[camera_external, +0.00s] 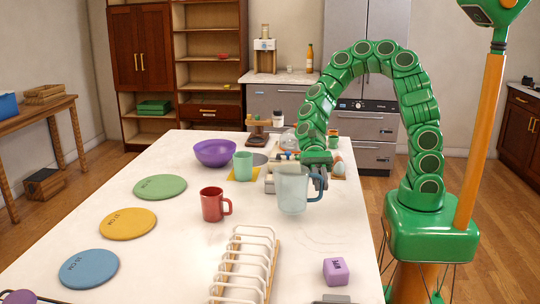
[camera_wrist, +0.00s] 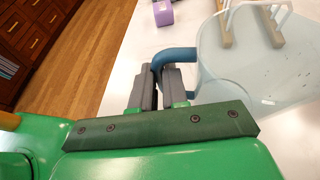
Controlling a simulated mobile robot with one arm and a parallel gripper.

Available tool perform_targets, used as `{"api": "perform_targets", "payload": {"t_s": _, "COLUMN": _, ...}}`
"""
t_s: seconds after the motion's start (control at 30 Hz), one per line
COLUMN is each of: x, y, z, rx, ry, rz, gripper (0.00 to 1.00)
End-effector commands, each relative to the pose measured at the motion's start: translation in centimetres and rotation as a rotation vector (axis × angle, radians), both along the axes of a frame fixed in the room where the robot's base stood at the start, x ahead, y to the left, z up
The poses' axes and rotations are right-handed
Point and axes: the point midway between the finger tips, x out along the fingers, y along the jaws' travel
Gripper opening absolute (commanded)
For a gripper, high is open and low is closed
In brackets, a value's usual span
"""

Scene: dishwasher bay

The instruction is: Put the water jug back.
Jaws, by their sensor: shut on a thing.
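The water jug (camera_external: 291,192) is pale, see-through blue-grey with a blue handle on its right side. It is upright over the white table, right of the red mug (camera_external: 212,204); I cannot tell whether its base touches the table. My gripper (camera_external: 319,180) is at the handle, shut on it. In the wrist view the grey fingers of my gripper (camera_wrist: 164,85) close around the blue handle, and the clear body of the jug (camera_wrist: 250,60) fills the upper right. A faint curved outline (camera_external: 325,240) is on the tabletop in front of the jug.
A white rack with wooden rails (camera_external: 274,268) stands in front of the jug, and a purple block (camera_external: 336,271) is right of it. A green cup (camera_external: 243,166) and purple bowl (camera_external: 215,152) are behind. Round green, yellow and blue mats lie left.

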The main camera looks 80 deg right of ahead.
Motion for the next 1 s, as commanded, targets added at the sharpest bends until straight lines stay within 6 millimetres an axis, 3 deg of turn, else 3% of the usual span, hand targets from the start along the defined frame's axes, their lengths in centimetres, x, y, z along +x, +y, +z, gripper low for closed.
{"api": "perform_targets", "payload": {"t_s": 0.3, "x": 0.0, "y": -0.1, "z": -2.7, "rx": 0.002, "ry": 0.003, "rz": 0.000, "gripper": 0.00}}
{"api": "perform_targets", "payload": {"t_s": 0.73, "x": 0.0, "y": -0.1, "z": -3.1, "rx": 0.000, "ry": 0.001, "rz": 0.000, "gripper": 0.00}}
{"api": "perform_targets", "payload": {"t_s": 0.77, "x": 0.0, "y": -0.1, "z": -3.1, "rx": 0.000, "ry": 0.000, "rz": 0.000, "gripper": 0.17}}
{"api": "perform_targets", "payload": {"t_s": 0.9, "x": 0.0, "y": -0.1, "z": -3.1, "rx": 0.000, "ry": 0.000, "rz": 0.000, "gripper": 0.38}}
{"api": "perform_targets", "payload": {"t_s": 1.0, "x": 0.0, "y": -0.1, "z": -3.1, "rx": 0.000, "ry": 0.000, "rz": 0.000, "gripper": 0.39}}
